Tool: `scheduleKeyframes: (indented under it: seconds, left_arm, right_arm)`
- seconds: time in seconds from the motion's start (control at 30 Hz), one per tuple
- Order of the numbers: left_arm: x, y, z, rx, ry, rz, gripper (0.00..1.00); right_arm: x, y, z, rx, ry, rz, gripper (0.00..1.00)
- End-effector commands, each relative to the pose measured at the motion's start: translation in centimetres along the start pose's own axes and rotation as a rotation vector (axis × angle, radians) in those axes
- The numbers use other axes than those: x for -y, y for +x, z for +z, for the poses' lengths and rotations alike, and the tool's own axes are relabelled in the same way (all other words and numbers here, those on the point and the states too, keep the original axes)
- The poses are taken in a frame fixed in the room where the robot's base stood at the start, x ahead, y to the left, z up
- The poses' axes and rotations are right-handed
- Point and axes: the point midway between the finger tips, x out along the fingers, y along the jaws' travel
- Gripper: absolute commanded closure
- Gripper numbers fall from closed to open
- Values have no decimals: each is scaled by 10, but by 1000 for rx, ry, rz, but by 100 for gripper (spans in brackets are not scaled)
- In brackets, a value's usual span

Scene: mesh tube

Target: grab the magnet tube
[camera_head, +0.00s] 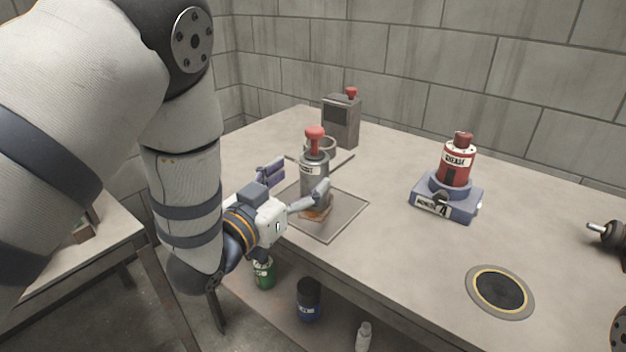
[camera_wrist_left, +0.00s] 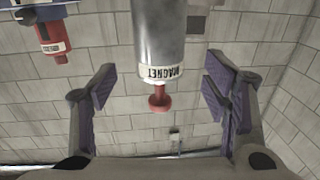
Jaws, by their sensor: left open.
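The magnet tube (camera_head: 315,178) is a grey metal cylinder with a red knob on top. It stands upright over a square plate on the table. In the left wrist view the tube (camera_wrist_left: 158,38) appears upside down, with its MAGNET label and red knob showing at top centre. My left gripper (camera_head: 297,180) is open beside the tube, with one finger behind and left of it and the other in front. In the left wrist view the tube lies between the lines of my two spread finger pads, and no contact shows.
A red tube (camera_head: 457,162) stands in a blue-grey base (camera_head: 440,206) to the right. A grey box (camera_head: 341,122) with a red knob stands behind the magnet tube. A round dark inset (camera_head: 500,290) lies front right. Several containers, including a blue one (camera_head: 308,300), stand on the lower shelf.

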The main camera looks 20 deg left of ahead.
Motion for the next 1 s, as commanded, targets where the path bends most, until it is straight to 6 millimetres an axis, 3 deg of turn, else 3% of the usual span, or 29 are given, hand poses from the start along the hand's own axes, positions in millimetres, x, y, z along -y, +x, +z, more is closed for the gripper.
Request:
scheduleKeyframes:
  seconds: [0.3,0.57,0.83,1.0]
  left_arm:
    - [-2,51,10,1,-1,0,31]
    - [-2,57,8,2,-1,-2,31]
    - [-2,57,8,2,-1,-2,90]
    - [-1,57,8,0,0,-2,93]
  right_arm:
    - [0,8,2,17,-1,1,60]
    - [0,8,2,16,-1,1,60]
    - [0,8,2,16,-1,1,60]
    - [0,8,2,16,-1,1,60]
